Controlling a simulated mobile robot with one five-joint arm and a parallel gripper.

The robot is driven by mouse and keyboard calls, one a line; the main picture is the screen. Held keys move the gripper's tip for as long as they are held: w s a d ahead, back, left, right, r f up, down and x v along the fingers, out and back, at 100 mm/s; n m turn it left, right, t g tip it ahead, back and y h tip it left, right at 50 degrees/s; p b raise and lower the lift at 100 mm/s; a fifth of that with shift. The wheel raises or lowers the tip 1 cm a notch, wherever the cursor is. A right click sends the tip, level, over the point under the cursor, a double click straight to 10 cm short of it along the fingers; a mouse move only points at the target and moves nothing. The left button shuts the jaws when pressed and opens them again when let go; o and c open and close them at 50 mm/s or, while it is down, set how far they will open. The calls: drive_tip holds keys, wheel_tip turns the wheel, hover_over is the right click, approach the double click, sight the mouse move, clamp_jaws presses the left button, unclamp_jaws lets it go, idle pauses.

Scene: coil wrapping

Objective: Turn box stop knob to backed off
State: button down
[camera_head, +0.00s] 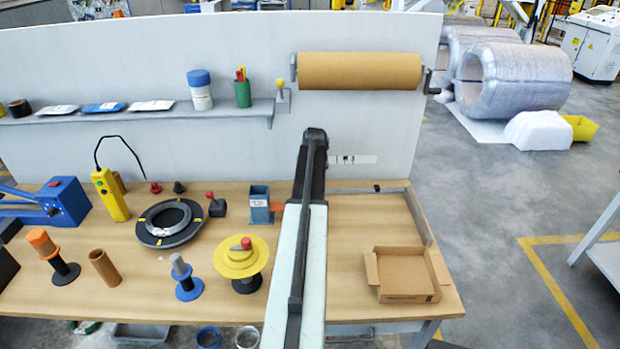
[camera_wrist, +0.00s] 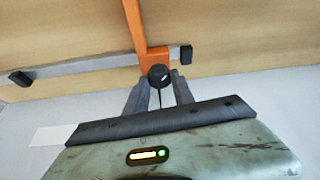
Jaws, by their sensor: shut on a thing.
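The box stop knob (camera_wrist: 158,74) is a small round black knob with a pale mark, at the centre of the wrist view. It sits where an orange bar (camera_wrist: 146,30) meets a grey rail (camera_wrist: 85,66). My gripper (camera_wrist: 159,86) is shut on the knob, one finger on each side. In the head view my arm hides the knob and my gripper. An open cardboard box (camera_head: 403,276) sits at the right end of the bench, apart from my arm.
A blue block (camera_head: 260,205) stands left of my arm, with a yellow-flanged spool (camera_head: 241,258) in front of it. A brown paper roll (camera_head: 360,71) hangs on the back panel. Bench space between my arm and the box is clear.

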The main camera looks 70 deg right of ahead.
drive_tip(key=shift+s+n+t+y, duration=0.1)
drive_tip(key=shift+n+t+y, duration=0.3)
drive_tip(key=shift+n, duration=1.2)
drive_tip(key=c, duration=1.1)
unclamp_jaws()
drive_tip(key=p+v, duration=0.7)
drive_tip(key=shift+s+r, duration=0.2)
drive_tip(key=shift+r, duration=0.15)
